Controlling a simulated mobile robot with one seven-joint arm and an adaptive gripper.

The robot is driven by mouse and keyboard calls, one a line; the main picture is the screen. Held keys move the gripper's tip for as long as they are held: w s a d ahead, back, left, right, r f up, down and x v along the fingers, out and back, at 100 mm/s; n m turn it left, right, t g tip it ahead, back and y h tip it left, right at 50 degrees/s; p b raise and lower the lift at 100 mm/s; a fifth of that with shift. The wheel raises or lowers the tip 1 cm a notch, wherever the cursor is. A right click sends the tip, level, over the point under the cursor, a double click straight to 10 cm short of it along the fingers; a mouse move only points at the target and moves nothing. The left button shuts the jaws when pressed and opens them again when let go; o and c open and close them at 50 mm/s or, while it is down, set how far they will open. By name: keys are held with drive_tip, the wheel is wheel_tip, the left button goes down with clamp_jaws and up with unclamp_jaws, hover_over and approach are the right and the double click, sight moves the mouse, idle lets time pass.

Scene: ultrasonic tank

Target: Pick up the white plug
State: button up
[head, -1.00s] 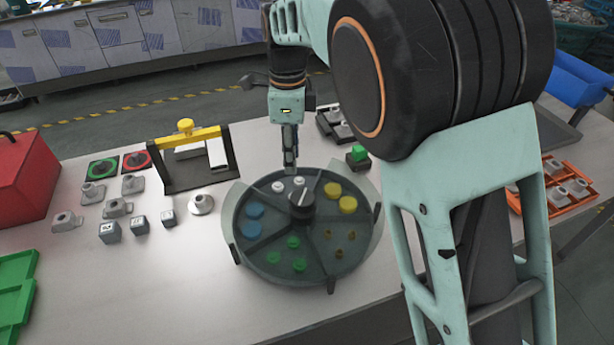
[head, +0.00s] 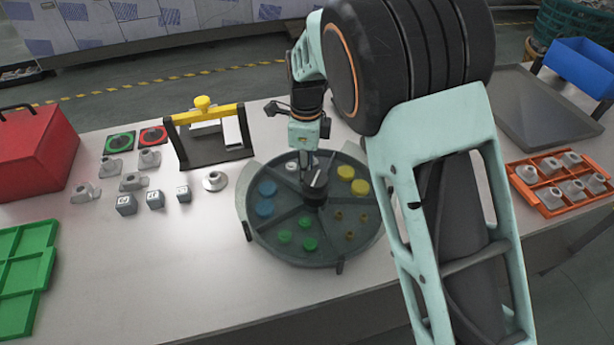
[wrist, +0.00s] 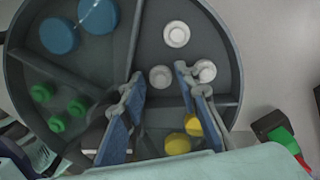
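A round grey tray (head: 262,241) with divided compartments stands on the table. Its back compartment holds white plugs; one white plug (head: 291,166) shows beside my gripper (head: 303,172) in the head view. In the wrist view there are three: one far plug (wrist: 176,34), one middle plug (wrist: 160,77) and one right plug (wrist: 204,71). My gripper (wrist: 157,80) is open with its blue-padded fingers apart. The middle plug appears in the gap between the fingertips, and the right plug is partly hidden behind the right finger. I cannot tell whether either finger touches a plug.
The tray also holds blue caps (head: 265,208), green caps (head: 285,236), yellow caps (head: 360,187) and small brass pieces (head: 349,236). A dark knob (head: 316,187) rises at its centre, close to my gripper. A yellow-barred frame (head: 206,135) stands behind left.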

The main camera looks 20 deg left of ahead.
drive_tip(key=shift+c, duration=0.6)
drive_tip(key=c, duration=0.4)
